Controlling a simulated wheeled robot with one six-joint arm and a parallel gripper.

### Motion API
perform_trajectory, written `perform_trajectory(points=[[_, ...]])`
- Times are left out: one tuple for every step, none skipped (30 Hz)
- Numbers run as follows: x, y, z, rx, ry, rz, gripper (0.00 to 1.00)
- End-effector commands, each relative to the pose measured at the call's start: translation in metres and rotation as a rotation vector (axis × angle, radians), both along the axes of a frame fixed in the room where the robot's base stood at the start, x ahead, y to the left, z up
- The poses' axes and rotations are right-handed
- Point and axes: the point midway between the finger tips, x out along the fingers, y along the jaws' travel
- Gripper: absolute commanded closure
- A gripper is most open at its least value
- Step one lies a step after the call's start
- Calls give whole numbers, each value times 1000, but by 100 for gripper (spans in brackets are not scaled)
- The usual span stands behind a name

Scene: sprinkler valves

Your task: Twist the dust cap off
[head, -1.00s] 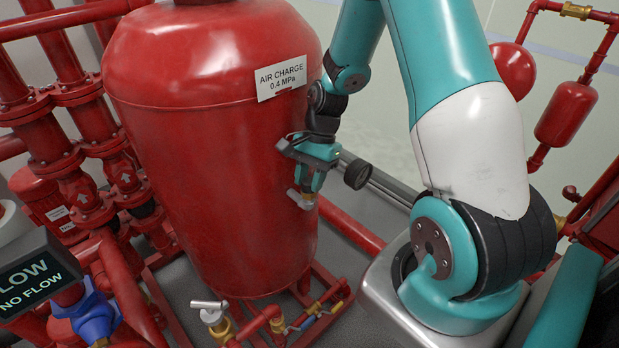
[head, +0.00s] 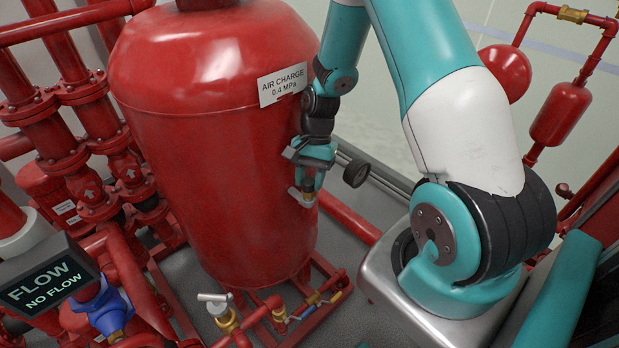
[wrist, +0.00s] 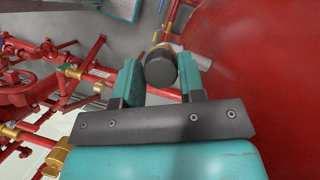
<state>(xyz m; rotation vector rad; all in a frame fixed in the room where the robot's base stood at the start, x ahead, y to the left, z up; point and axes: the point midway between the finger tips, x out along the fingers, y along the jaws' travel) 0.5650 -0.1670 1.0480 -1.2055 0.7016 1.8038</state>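The dust cap (wrist: 161,68) is a short dark grey cylinder between my two teal fingertips in the wrist view. My gripper (wrist: 159,78) has a finger against each side of it, with no clear gap. Beyond the cap shows a silver lever (wrist: 178,48) of a small valve. In the head view my gripper (head: 308,182) points down beside the right side of the red tank (head: 215,165). The valve's silver handle (head: 300,197) shows there just below the fingers. The cap is hidden by my gripper in that view. I cannot tell whether its thread is loosened.
The tank wall (wrist: 265,70) is close on the right of the wrist view. Another silver-handled valve (head: 215,297) and red pipes lie below. A flow sign (head: 48,285) is at lower left.

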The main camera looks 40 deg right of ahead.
Motion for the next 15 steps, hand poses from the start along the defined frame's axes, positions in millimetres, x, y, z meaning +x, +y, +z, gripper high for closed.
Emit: perform_trajectory(points=[[0,0,0,0,0,0,51],[0,0,0,0,0,0,44],[0,0,0,0,0,0,37],[0,0,0,0,0,-1,37],[0,0,0,0,0,-1,37],[0,0,0,0,0,-1,37],[0,0,0,0,0,-1,37],[0,0,0,0,0,-1,37],[0,0,0,0,0,-1,37],[0,0,0,0,0,-1,37],[0,0,1,0,0,-1,37],[0,0,2,0,0,-1,37],[0,0,3,0,0,-1,37],[0,0,4,0,0,-1,37],[0,0,7,0,0,-1,37]])
